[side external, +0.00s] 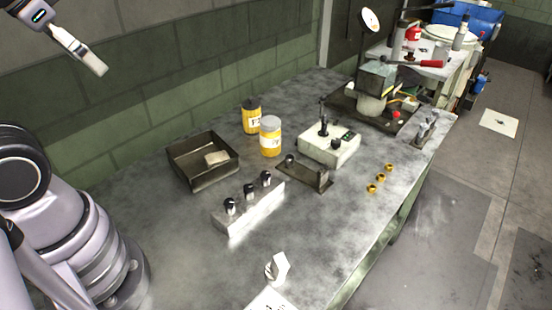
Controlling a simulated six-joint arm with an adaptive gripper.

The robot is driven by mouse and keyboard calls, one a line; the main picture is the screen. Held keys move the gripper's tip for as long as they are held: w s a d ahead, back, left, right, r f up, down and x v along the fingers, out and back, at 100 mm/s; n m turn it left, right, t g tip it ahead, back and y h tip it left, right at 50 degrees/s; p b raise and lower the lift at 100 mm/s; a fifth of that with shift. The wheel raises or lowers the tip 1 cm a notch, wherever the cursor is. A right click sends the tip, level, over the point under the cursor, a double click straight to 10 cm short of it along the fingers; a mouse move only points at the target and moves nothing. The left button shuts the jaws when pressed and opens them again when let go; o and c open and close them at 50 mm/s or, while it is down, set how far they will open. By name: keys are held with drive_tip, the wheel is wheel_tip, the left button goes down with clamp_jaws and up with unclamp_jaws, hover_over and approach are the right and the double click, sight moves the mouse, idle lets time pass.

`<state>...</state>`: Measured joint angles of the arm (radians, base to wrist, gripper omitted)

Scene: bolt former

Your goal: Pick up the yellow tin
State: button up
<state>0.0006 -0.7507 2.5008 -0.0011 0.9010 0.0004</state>
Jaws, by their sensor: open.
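Two yellow tins stand upright near the middle of the table, at the back. The nearer yellow tin (270,139) has a grey lid and a white label. The other yellow tin (251,119) is just behind it to the left, with a dark lid and a white label. From this view I cannot tell which tin the task names. My gripper (97,68) is open, high at the top left, well away from both tins. Its fingers are seen edge-on, and nothing shows between them.
A dark open tray (181,166) holding a pale block is left of the tins. A metal block with black knobs (238,215) lies in front. A pale control box (329,155) is to the right, and a press (371,106) stands beyond it. Small brass rings (380,181) lie near the right edge.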

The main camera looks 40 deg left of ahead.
drive_tip(key=shift+o, duration=0.3)
idle(0.4)
drive_tip(key=w+d+f+n+g+h, duration=0.4)
drive_tip(key=w+d+n+g+h, duration=0.15)
drive_tip(key=w, duration=0.25)
drive_tip(key=w+a+f+n+t+h, duration=0.1)
drive_tip(key=w+f+n+h, duration=0.35)
drive_tip(key=w, duration=0.25)
drive_tip(key=w+a+f+n+t+h, duration=0.1)
drive_tip(key=w+f+n+t+h, duration=0.1)
drive_tip(key=w+f+n+h, duration=0.45)
drive_tip(key=n+t+y, duration=0.7)
drive_tip(key=n+t, duration=0.5)
drive_tip(key=n, duration=0.1)
approach(271, 125)
drive_tip(key=w, duration=0.1)
drive_tip(key=w+f, duration=0.1)
drive_tip(key=w, duration=0.2)
drive_tip(key=shift+w+d+f, duration=0.2)
drive_tip(key=shift+w+d, duration=0.05)
drive_tip(key=x, duration=0.6)
drive_tip(key=shift+w+d, duration=0.15)
drive_tip(key=shift+w, duration=0.1)
